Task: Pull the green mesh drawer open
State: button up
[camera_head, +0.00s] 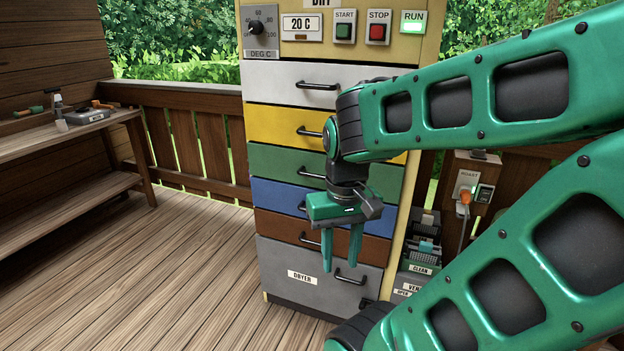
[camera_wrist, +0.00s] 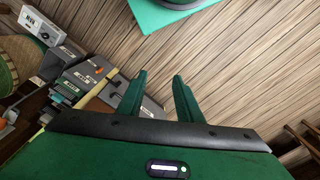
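The green drawer (camera_head: 277,166) is shut, flush in the dryer cabinet, third from the top, between the yellow and blue drawers. It has a dark bar handle (camera_head: 312,176). My arm covers its right part. My gripper (camera_head: 342,262) hangs in front of the cabinet, lower than the green drawer, with its fingers pointing down. The fingers are apart with nothing between them. In the wrist view my gripper (camera_wrist: 160,82) also shows open and empty over the plank floor. I cannot see the green drawer in the wrist view.
The cabinet has white, yellow (camera_head: 272,123), blue (camera_head: 278,195) and brown drawers, all shut, and a grey panel labelled DRYER (camera_head: 320,285). A wooden bench (camera_head: 60,135) with tools stands at the left. Grey boxes (camera_head: 418,258) stand right of the cabinet. The left floor is clear.

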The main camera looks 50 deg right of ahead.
jog(key=w+d+f+h, duration=0.4)
jog(key=w+d+f, duration=0.1)
jog(key=w+d, duration=0.6)
jog(key=n+t+h, duration=0.6)
jog(key=n+h, duration=0.4)
jog(key=n, duration=0.1)
send_near(313, 177)
jog(key=x, duration=1)
jog(key=shift+w+d, duration=0.15)
jog(key=shift+d, duration=0.25)
